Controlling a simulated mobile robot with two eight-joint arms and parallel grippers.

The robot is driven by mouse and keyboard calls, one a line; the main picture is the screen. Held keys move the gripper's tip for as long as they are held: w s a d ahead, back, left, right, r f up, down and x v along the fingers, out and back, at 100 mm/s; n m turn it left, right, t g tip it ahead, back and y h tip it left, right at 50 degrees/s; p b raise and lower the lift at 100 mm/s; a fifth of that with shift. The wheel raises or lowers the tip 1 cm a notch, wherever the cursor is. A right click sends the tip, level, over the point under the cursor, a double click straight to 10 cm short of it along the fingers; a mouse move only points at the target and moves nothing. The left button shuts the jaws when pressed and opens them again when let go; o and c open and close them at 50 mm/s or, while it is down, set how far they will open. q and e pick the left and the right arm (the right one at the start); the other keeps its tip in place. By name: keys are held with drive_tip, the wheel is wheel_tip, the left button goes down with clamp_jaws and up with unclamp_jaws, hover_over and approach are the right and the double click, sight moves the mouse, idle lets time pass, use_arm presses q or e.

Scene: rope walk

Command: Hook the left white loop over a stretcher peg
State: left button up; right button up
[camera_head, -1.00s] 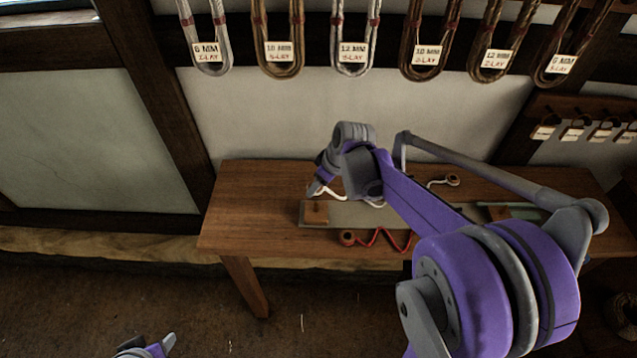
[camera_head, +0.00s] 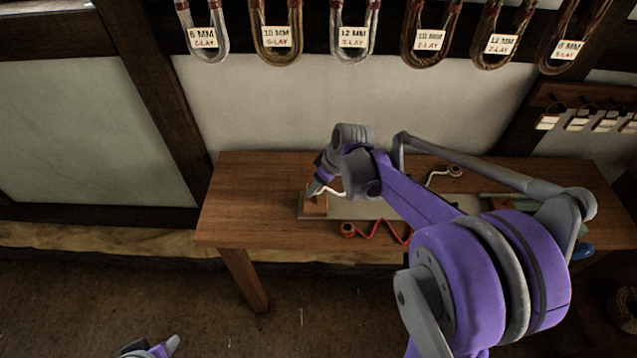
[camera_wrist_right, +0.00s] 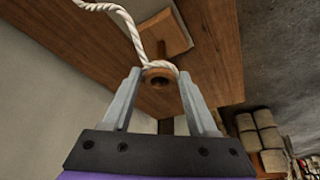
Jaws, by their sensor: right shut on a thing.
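My right gripper (camera_head: 312,192) is over the left end of the bench, at the left stretcher block (camera_head: 316,208). I cannot tell whether the peg passes into the eye's hole. My left gripper (camera_head: 152,348) shows only partly at the bottom edge, away from the bench; its jaw state is unclear.
The wooden bench (camera_head: 245,195) has a red rope (camera_head: 375,236) at its front edge. Another white rope end (camera_head: 452,171) lies at the back. Labelled rope hanks (camera_head: 353,35) hang on the wall behind. The bench's left end is clear.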

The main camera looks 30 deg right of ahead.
sight(321, 194)
drive_tip(key=shift+f, duration=0.25)
drive_tip(key=shift+f+b, duration=1.85)
drive_tip(key=shift+f, duration=0.75)
drive_tip(key=o, duration=1.4)
drive_tip(key=p+v, duration=0.1)
drive_tip(key=v, duration=1)
